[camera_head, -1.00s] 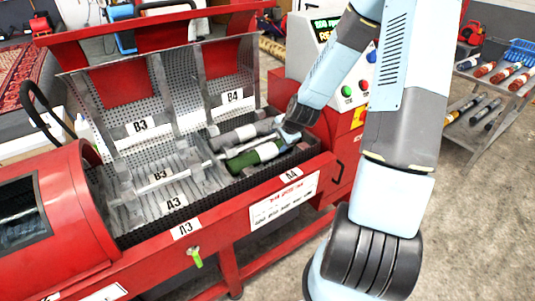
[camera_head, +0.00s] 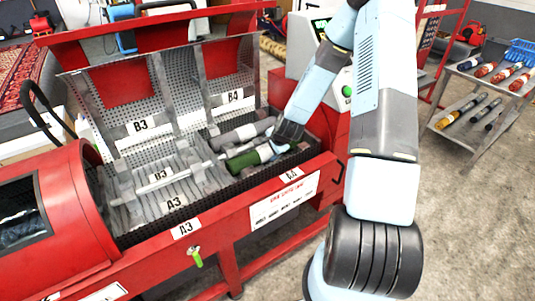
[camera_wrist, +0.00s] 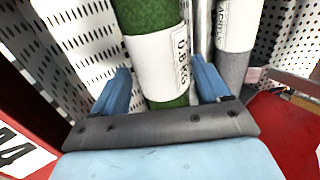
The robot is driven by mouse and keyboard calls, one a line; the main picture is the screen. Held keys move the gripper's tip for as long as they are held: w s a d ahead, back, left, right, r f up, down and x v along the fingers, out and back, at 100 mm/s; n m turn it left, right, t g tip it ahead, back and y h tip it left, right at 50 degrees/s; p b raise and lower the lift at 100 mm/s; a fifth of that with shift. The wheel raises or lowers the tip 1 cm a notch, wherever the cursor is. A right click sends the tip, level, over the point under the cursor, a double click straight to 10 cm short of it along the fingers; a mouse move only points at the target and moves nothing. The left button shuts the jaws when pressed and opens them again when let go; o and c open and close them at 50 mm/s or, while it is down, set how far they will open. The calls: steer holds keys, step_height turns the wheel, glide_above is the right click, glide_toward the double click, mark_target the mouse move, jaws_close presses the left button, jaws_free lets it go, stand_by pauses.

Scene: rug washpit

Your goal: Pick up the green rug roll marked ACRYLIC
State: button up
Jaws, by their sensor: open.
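The green rug roll (camera_head: 243,160) with a white paper band lies in the perforated bay of the red machine, in the compartment by the A4 tag. My gripper (camera_head: 286,138) is at its right end in the head view. In the wrist view the green roll (camera_wrist: 165,92) passes between the two blue fingers of my gripper (camera_wrist: 160,68). The fingers are open, one on each side, with a gap visible at the left. The band's print is turned sideways and the word ACRYLIC is not readable.
A grey roll (camera_head: 240,136) lies close beside the green one; it also shows right of my right finger in the wrist view (camera_wrist: 236,62). Perforated walls, dividers and the red front edge (camera_head: 285,205) bound the bay. A shelf (camera_head: 465,138) with several rolls stands right.

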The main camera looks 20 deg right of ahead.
mark_target(267, 149)
steer(key=shift+x, duration=1.65)
steer(key=shift+w+a+r, duration=0.1)
steer(key=shift+w, duration=0.05)
steer(key=c, duration=1)
steer(key=shift+c, duration=0.8)
steer(key=shift+w+r, duration=0.1)
steer(key=shift+r, duration=0.05)
